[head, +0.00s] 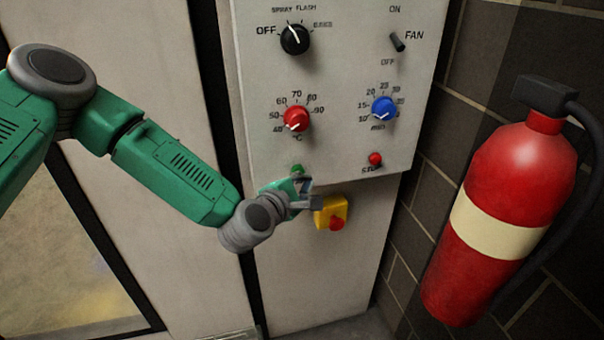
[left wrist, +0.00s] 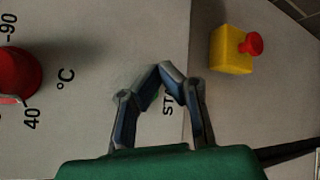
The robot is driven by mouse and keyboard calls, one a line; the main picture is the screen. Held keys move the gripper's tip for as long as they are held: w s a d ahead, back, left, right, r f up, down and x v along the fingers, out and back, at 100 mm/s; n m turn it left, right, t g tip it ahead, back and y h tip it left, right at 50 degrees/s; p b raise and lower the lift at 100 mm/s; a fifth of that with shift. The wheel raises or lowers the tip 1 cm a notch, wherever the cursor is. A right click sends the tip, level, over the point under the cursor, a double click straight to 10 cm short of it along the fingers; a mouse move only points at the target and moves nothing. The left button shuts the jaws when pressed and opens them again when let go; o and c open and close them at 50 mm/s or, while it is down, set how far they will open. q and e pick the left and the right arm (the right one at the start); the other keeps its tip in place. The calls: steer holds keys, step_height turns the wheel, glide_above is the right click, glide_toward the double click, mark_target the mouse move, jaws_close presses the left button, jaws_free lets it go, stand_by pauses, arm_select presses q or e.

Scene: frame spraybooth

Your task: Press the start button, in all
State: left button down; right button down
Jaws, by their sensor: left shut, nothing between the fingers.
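The control panel (head: 335,90) is a pale grey box with knobs and buttons. The green start button (head: 297,168) is at its lower left, below the red temperature knob (head: 296,119). My left gripper (head: 305,189) is shut and empty, right by the button and partly over it in the head view. In the left wrist view the closed fingertips (left wrist: 161,72) are at the panel beside a partly covered label beginning "ST". The button is mostly or wholly hidden there by the fingers. I cannot tell whether they touch it. My right gripper is not in view.
A red stop button (head: 375,159) is at the panel's lower right. A yellow box with a red emergency button (head: 336,222) is just below my gripper. A blue minutes knob (head: 383,108) and fan switch (head: 397,42) are higher. A fire extinguisher (head: 505,210) stands at right.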

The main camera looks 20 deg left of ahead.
arm_select(q)
steer(key=shift+a, duration=0.15)
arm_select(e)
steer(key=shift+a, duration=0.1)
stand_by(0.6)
arm_select(q)
steer(key=shift+a, duration=0.1)
steer(key=shift+w+a, duration=0.3)
steer(key=shift+a, duration=0.4)
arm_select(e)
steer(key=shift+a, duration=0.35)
arm_select(q)
steer(key=shift+d, duration=0.2)
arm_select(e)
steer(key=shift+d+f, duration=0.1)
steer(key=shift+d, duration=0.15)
arm_select(q)
steer(key=shift+w+a+b, duration=0.3)
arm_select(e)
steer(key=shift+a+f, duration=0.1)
arm_select(q)
steer(key=shift+s+d, duration=0.65)
steer(key=shift+d, duration=0.1)
